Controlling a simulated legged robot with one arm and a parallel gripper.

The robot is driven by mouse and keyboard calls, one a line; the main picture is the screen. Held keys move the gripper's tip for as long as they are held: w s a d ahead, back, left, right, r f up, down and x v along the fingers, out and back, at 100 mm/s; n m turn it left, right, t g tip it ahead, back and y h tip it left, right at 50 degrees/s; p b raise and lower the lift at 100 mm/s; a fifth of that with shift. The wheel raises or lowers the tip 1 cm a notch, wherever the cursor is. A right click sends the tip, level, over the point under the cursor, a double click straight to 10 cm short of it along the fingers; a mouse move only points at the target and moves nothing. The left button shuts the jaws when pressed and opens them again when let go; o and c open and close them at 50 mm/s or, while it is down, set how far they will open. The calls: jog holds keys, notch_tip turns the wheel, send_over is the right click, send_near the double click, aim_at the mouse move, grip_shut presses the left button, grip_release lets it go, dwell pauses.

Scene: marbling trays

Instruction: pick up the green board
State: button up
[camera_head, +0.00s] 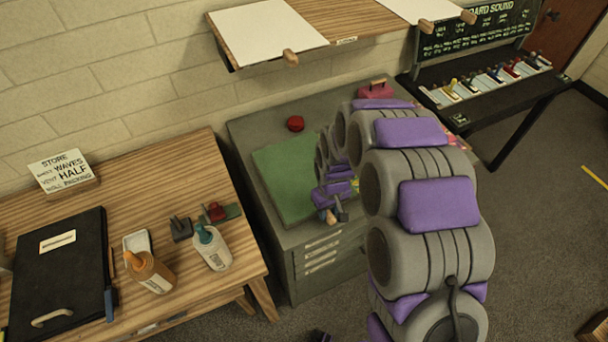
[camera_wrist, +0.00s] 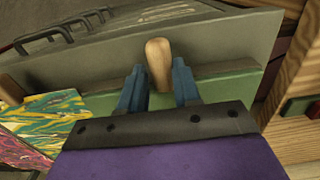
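The green board (camera_head: 280,180) lies flat on top of the grey cabinet (camera_head: 325,265) in the head view. My gripper (camera_head: 335,212) is at the board's front right edge. In the wrist view, part of the green board (camera_wrist: 225,88) shows as a strip beyond my gripper (camera_wrist: 160,68). A wooden handle (camera_wrist: 158,58) at the board's edge stands between the two blue fingers. The fingers look open on either side of it, with narrow gaps, though contact is hard to judge. My arm hides the board's right part in the head view.
A red round object (camera_head: 296,123) sits behind the board on the cabinet. A marbled sheet (camera_wrist: 45,115) lies at left in the wrist view. The wooden table (camera_head: 170,175) at left holds bottles and a black folder (camera_head: 60,270). A shelf (camera_head: 345,20) hangs above the cabinet.

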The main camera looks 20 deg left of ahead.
jog(key=shift+a+f, duration=0.1)
jog(key=shift+a, duration=0.3)
grip_shut()
jog(key=shift+d, duration=0.1)
